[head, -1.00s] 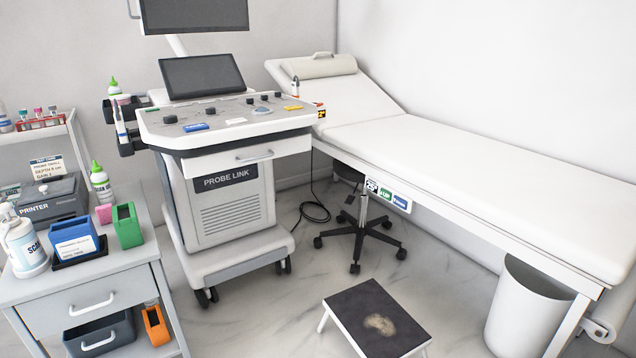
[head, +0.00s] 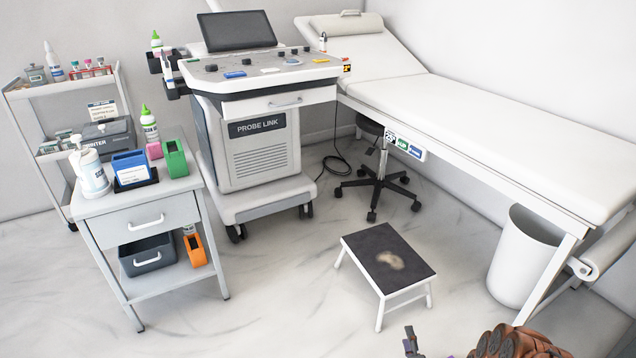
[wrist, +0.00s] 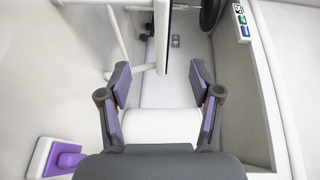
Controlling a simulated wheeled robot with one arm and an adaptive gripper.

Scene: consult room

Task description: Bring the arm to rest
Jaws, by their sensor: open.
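My gripper (wrist: 160,88) shows in the wrist view with its two dark, purple-padded fingers spread wide apart. Nothing is held between them. A white rounded shape lies behind the gap between the fingers; I cannot tell what it is or how far off. In the head view, brown and dark parts of my arm (head: 515,344) show at the bottom right edge, in front of the floor and below the bin. Most of the arm is out of that frame.
A step stool (head: 362,245) stands on the floor near the arm. A white bin (head: 524,258) and the exam bed (head: 480,125) are at the right. The ultrasound cart (head: 262,150) and the side cart (head: 150,225) stand left. Open floor lies between side cart and stool.

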